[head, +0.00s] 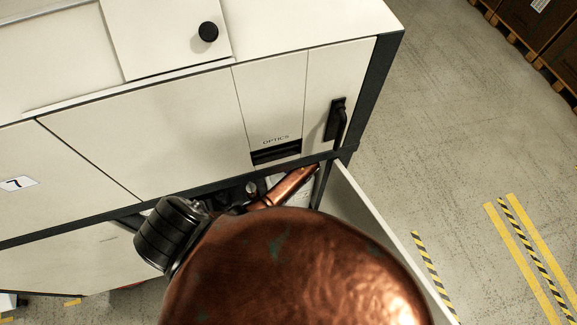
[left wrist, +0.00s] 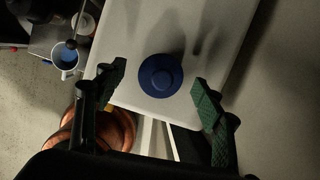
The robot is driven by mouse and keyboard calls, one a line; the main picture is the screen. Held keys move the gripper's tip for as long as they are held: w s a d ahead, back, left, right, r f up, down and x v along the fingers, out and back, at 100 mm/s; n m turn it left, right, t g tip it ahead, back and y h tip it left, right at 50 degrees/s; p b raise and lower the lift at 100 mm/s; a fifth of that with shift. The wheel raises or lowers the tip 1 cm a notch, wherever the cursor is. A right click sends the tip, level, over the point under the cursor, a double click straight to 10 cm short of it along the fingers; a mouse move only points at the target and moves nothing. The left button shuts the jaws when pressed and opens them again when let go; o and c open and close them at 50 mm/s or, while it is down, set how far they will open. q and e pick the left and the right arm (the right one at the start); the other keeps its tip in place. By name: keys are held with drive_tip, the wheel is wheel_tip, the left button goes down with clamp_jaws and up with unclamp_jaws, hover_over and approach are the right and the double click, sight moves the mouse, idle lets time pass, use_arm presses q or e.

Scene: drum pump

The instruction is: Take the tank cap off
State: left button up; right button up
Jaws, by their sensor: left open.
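In the left wrist view a round blue cap (left wrist: 160,76) with a raised centre sits on a white tank top (left wrist: 138,32). My left gripper (left wrist: 157,78) is open, with its two black, green-padded fingers on either side of the cap. Neither finger appears to touch it, and how far the fingers are above it is hard to tell. In the head view the cap and my left gripper are hidden behind a large copper-coloured shape. My right gripper shows in neither view.
A white cabinet (head: 130,125) marked OPTICS, with a black handle (head: 337,121), fills the upper left of the head view. A panel (head: 385,225) stands open below it. A mug (left wrist: 65,58) is left of the tank. Open floor (head: 450,130) lies right.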

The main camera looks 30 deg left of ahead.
use_arm(q)
drive_tip(key=shift+f, duration=0.3)
drive_tip(key=shift+w, duration=0.1)
drive_tip(key=shift+c, duration=0.7)
drive_tip(key=c, duration=0.8)
drive_tip(key=shift+r, duration=0.1)
